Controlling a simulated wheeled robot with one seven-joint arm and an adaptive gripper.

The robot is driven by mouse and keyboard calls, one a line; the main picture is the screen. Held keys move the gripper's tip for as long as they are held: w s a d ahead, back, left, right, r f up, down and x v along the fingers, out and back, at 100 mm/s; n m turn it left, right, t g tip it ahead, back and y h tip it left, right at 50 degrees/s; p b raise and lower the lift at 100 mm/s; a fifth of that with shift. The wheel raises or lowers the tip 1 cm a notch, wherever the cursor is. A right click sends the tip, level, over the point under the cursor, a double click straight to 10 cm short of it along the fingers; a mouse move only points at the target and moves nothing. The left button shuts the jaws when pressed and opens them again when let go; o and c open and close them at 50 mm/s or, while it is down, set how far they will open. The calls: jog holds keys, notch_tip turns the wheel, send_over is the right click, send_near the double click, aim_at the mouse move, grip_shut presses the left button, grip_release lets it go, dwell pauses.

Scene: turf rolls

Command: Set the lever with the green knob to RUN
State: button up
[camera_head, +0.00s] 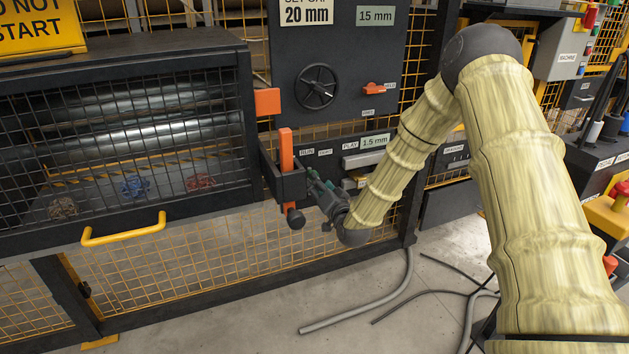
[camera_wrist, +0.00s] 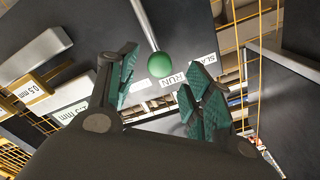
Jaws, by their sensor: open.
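The green knob (camera_wrist: 160,64) is a round ball on the end of a thin metal lever rod (camera_wrist: 145,25) in the wrist view. It sits beside the white RUN label (camera_wrist: 173,81), with another label, seemingly SLACK (camera_wrist: 203,69), to the right. My gripper (camera_wrist: 158,80) has its green-padded fingers spread, with the knob showing in the gap between them. I cannot tell how far beyond the fingertips the knob is. In the head view my gripper (camera_head: 315,184) is by the dark panel below the labels; the knob does not show clearly there.
An orange bar (camera_head: 286,150) in a black bracket (camera_head: 283,187) stands just left of my gripper. A handwheel (camera_head: 316,86) and red handle (camera_head: 374,88) are above. A mesh guard with a yellow handle (camera_head: 124,231) is at left. Hoses (camera_head: 370,302) lie on the floor.

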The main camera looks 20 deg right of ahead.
jog(key=s, duration=0.6)
jog(key=shift+d, duration=0.1)
dwell(0.3)
jog(key=s+a+f+n+g, duration=0.2)
jog(key=s+a+f+g, duration=0.2)
jog(key=s+f, duration=0.65)
jog(key=s+a+f+n+g, duration=0.2)
jog(key=s+a+f+g, duration=0.2)
jog(key=s+f, duration=0.65)
jog(key=s+a+f+n+g, duration=0.1)
jog(key=s+f+g, duration=0.3)
jog(key=s, duration=0.6)
jog(key=s+f+n+g, duration=0.15)
jog(key=s+f, duration=0.35)
jog(key=s, duration=0.5)
jog(key=s+a+f+n+g, duration=0.1)
jog(key=s+f+g, duration=0.35)
jog(key=s, duration=0.45)
notch_tip(320, 180, up, 30)
jog(key=s+p, duration=0.1)
jog(key=p, duration=3)
jog(key=shift+d+r+h, duration=0.2)
jog(key=shift+d+h, duration=0.1)
